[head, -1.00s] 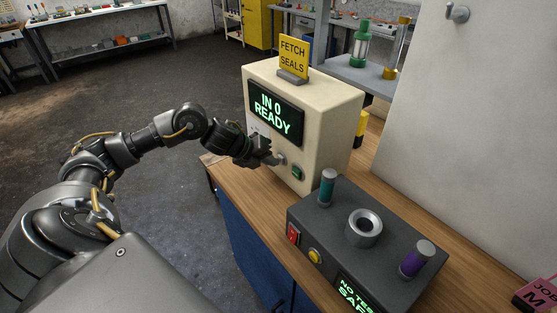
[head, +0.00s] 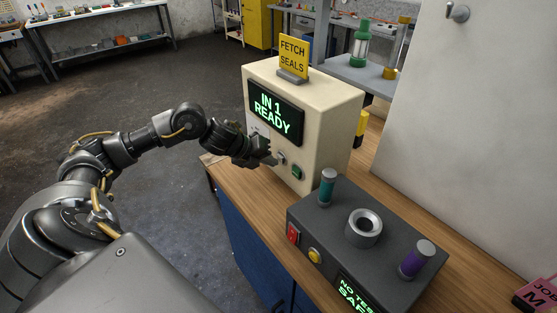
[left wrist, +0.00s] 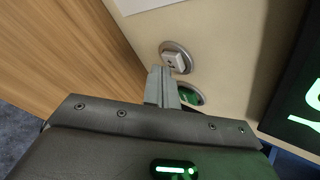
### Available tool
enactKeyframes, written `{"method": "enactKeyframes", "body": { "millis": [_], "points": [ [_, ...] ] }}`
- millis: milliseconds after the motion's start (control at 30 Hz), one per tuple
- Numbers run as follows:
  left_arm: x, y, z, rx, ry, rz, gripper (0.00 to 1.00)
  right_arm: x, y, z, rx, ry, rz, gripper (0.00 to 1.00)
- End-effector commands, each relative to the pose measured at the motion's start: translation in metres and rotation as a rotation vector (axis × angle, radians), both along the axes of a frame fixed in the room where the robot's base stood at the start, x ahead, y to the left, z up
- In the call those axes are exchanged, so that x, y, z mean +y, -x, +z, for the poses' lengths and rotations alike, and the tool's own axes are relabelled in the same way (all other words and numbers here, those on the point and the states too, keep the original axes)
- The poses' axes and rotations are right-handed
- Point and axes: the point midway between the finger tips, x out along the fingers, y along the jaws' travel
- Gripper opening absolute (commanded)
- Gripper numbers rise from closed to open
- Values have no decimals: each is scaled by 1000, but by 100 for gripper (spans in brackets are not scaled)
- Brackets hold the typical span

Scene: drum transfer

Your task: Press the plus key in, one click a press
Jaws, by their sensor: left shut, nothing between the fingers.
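A cream box (head: 325,125) has a display (head: 275,112) reading "IN 1 READY". Below it on the front are a silver-ringed pale key (head: 282,159) and a green key (head: 297,173). The pale key also shows in the left wrist view (left wrist: 174,60), with small dark marks too small to read as a plus. My left gripper (head: 270,160) is shut and empty, its fingertips right by the pale key. In the left wrist view the fingers (left wrist: 160,72) partly hide the green key (left wrist: 190,95); whether they touch the pale key I cannot tell. My right gripper is out of view.
A dark grey box (head: 325,225) with a metal ring, teal and purple cylinders, a red switch and a yellow button stands on the wooden bench (head: 240,178) in front. A yellow "FETCH SEALS" sign (head: 293,55) tops the cream box. A pale wall panel (head: 470,120) is at right.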

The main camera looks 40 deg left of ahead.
Motion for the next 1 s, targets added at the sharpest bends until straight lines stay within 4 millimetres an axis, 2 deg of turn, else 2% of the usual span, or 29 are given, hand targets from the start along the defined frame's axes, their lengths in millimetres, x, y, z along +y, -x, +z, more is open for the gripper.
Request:
{"method": "enactKeyframes", "body": {
  "millis": [600, 1000],
  "points": [
    [17, 54, -3, 1, -3, 0, 0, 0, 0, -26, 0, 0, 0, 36],
    [17, 57, 0, 1, 0, -1, 0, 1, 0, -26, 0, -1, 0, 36]
  ]
}}
